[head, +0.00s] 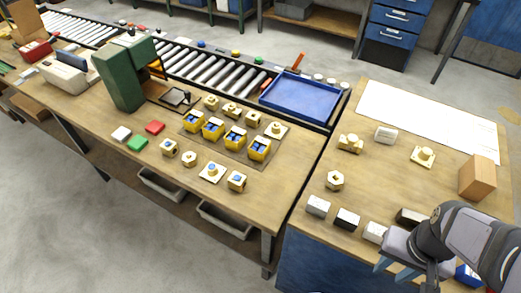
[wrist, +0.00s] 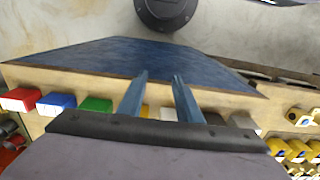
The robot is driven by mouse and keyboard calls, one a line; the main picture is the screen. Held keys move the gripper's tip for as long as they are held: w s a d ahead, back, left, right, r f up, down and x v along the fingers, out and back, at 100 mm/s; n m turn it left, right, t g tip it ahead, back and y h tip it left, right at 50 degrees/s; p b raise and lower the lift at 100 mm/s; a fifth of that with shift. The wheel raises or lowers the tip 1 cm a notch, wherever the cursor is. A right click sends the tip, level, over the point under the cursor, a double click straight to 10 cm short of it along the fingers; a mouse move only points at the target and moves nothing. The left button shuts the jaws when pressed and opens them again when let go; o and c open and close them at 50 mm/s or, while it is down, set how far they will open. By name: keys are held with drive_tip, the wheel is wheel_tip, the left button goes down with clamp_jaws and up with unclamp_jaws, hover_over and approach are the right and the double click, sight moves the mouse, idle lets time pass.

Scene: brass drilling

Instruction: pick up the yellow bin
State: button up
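My gripper (head: 392,271) is at the right bench's front edge in the head view. In the wrist view its two blue fingers (wrist: 160,77) are apart, with nothing gripped between them. A small yellow patch (wrist: 145,110), probably the yellow bin, shows just inside the left finger in the wrist view. It is mostly hidden by the finger and the gripper body. It lies in a row of small coloured bins, between the green bin (wrist: 97,104) and a white one (wrist: 168,114). In the head view my gripper and arm hide that part of the row.
A blue bin (wrist: 57,103) and a red bin (wrist: 20,100) lie farther left in the wrist view. A dark bin (head: 347,218) and white bin (head: 318,205) are left of my gripper in the head view. A cardboard box (head: 478,177) stands behind my arm.

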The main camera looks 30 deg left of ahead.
drive_tip(key=o, duration=0.8)
drive_tip(key=shift+r, duration=0.15)
